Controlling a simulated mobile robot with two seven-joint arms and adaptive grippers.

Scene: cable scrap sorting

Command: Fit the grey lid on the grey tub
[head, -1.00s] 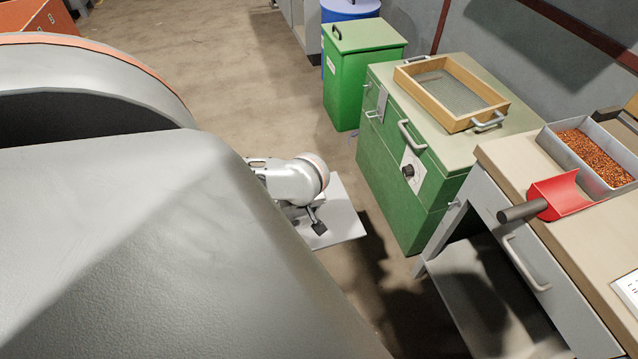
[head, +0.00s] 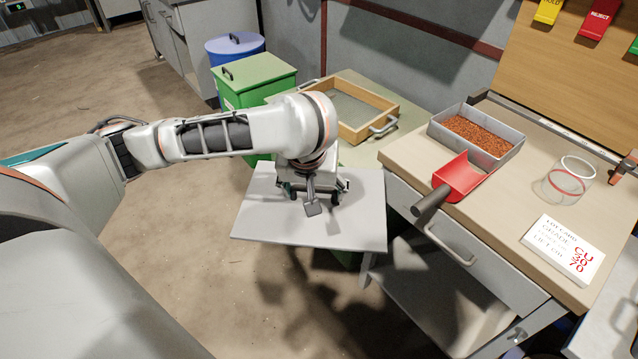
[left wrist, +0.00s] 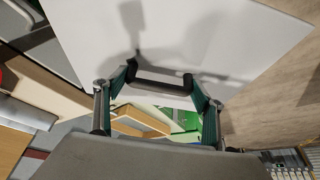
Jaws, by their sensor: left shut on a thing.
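In the left wrist view the lid (left wrist: 190,35) fills the upper part, and the dark handle (left wrist: 160,82) lies between the fingers of my left gripper (left wrist: 160,78). I cannot make out the grey tub in either view. My right gripper is not in view.
The bench (head: 400,150) carries a metal tray of copper granules (head: 440,125), a red scoop (head: 462,174), a clear jar (head: 568,180) and a printed card (head: 563,250). A green bin (head: 255,78) and a blue drum (head: 235,48) stand behind. Open floor (head: 190,220) lies left.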

